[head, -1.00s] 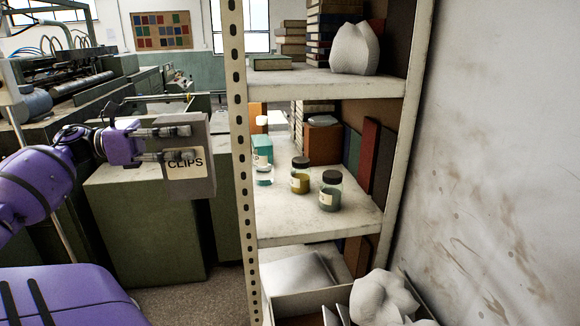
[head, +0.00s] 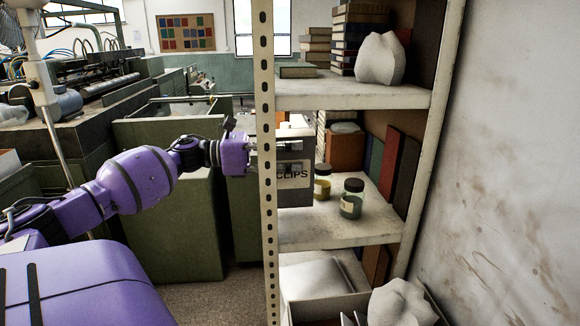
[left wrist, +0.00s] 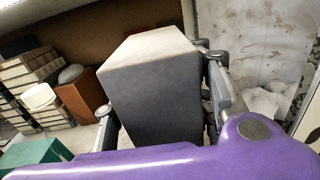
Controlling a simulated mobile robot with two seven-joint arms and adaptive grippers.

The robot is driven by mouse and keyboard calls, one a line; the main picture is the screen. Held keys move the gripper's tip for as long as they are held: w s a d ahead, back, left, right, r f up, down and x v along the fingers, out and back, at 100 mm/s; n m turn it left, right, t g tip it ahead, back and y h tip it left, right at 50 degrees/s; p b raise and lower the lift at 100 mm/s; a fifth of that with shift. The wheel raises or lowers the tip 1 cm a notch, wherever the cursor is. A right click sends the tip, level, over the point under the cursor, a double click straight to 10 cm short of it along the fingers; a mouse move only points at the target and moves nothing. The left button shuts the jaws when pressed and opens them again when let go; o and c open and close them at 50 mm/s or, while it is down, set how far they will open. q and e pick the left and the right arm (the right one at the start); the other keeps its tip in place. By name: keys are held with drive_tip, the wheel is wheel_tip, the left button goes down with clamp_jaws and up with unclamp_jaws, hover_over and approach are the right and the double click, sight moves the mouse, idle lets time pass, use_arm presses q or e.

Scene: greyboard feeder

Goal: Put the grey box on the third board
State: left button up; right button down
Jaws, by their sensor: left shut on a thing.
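The grey box (head: 294,190), with a pale CLIPS label, is in my left gripper at the middle visible board (head: 325,232) of the shelf. The shelf's front post (head: 266,180) hides part of the gripper and the box's left edge in the head view. In the left wrist view the grey box (left wrist: 155,85) fills the middle, between the two fingers of my left gripper (left wrist: 162,105). I cannot tell whether the box touches the board. My right gripper is not in view.
Two dark-lidded jars, one yellow (head: 322,185) and one green (head: 351,199), stand just right of the box. Books and a brown box (head: 345,150) are behind. The upper board (head: 350,97) is overhead. A teal thing (left wrist: 35,152) shows in the left wrist view.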

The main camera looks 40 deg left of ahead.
use_arm(q)
wheel_tip(320, 180, down, 4)
drive_tip(key=shift+w+d+r, duration=0.1)
drive_tip(key=shift+w+d, duration=0.05)
drive_tip(key=o, duration=1.5)
drive_tip(key=shift+f, duration=0.2)
drive_tip(key=shift+c, duration=0.2)
